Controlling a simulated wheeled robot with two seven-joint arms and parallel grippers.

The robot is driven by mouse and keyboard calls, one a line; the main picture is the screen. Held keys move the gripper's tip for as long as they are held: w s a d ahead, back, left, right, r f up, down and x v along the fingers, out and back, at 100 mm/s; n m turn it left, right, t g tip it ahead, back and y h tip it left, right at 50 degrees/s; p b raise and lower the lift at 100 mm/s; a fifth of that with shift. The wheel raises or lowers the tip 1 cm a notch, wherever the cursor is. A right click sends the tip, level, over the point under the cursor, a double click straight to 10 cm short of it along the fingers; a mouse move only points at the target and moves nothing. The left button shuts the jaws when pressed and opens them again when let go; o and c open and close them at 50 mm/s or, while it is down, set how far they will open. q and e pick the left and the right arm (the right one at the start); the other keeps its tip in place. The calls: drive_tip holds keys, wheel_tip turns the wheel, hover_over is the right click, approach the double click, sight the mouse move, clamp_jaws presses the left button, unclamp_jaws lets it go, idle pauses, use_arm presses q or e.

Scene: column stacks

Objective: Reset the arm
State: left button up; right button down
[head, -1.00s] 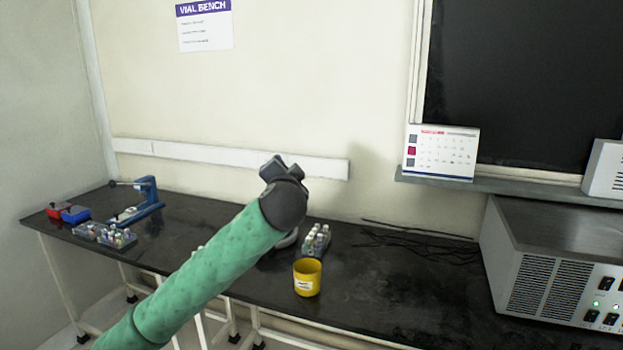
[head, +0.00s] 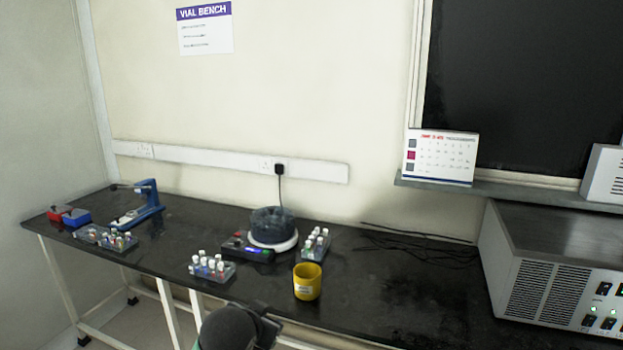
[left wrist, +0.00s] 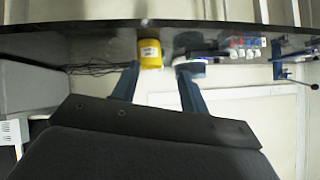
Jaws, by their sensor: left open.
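My left gripper (head: 258,325) is low at the bottom edge of the head view, in front of the bench (head: 390,290); only its dark end shows. In the left wrist view its two blue fingers are spread apart and empty (left wrist: 156,72). That view looks upside down, with the yellow cup (left wrist: 150,52) in the background beyond the fingers, not touched. In the head view the yellow cup (head: 307,281) stands upright on the bench. My right gripper is not in view.
Vial racks (head: 212,267) and (head: 316,243) flank a round device (head: 272,228) with a control box (head: 248,250). A blue press (head: 144,205), another rack (head: 105,238) and red and blue boxes (head: 70,215) are left. A grey instrument (head: 550,270) is right. Bench right of the cup is clear except cables.

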use_arm(q)
drive_tip(key=s+a+f+n+g+p, duration=0.1)
drive_tip(key=s+f+g, duration=0.3)
drive_tip(key=s+f, duration=0.9)
drive_tip(key=s+a+f+n+g+p, duration=0.1)
drive_tip(key=s+f+g, duration=0.3)
drive_tip(key=s+f, duration=1)
drive_tip(key=s+a+n, duration=0.1)
drive_tip(key=s, duration=0.5)
drive_tip(key=shift+a+f, duration=0.2)
drive_tip(key=shift+f, duration=0.1)
